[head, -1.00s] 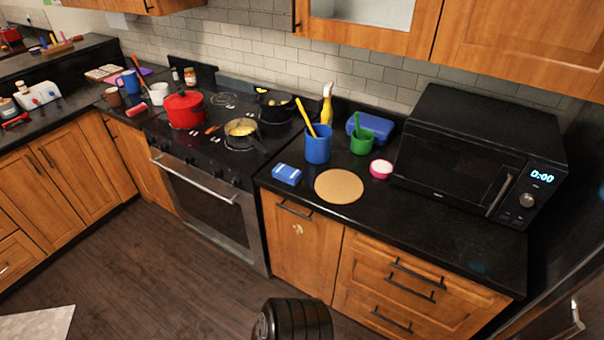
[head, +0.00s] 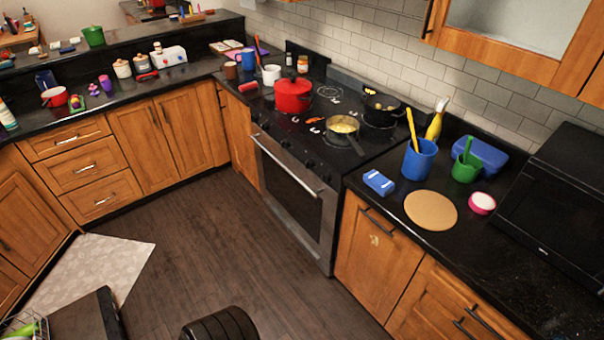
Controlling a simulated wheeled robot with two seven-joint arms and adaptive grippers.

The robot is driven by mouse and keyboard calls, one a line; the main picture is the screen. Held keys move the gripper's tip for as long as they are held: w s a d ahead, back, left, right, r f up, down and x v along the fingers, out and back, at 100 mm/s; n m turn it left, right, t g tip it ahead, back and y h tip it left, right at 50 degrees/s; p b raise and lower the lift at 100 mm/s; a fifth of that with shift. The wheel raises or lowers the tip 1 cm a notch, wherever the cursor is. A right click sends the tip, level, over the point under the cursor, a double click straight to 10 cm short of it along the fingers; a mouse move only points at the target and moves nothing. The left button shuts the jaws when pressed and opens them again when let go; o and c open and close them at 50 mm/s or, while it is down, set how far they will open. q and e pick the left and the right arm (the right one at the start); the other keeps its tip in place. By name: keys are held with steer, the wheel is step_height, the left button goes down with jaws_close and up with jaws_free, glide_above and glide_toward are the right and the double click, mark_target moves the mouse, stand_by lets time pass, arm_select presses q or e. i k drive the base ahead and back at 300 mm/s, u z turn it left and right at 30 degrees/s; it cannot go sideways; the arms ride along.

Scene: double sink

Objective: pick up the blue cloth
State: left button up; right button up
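No plainly recognisable blue cloth shows in the head view. A small blue block-like item with white marks (head: 379,182) lies on the black counter, left of the round tan board (head: 430,210); I cannot tell whether it is cloth. Neither of my grippers is in view.
A blue cup with a yellow utensil (head: 419,160), a green cup (head: 466,168), a blue box (head: 480,155) and a microwave (head: 560,205) stand on the right counter. The stove holds a red pot (head: 293,96) and pans. A rack (head: 22,326) shows at bottom left. The wooden floor (head: 190,245) is mostly clear.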

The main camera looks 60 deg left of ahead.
mark_target(380, 184)
steer(key=u, duration=1.8)
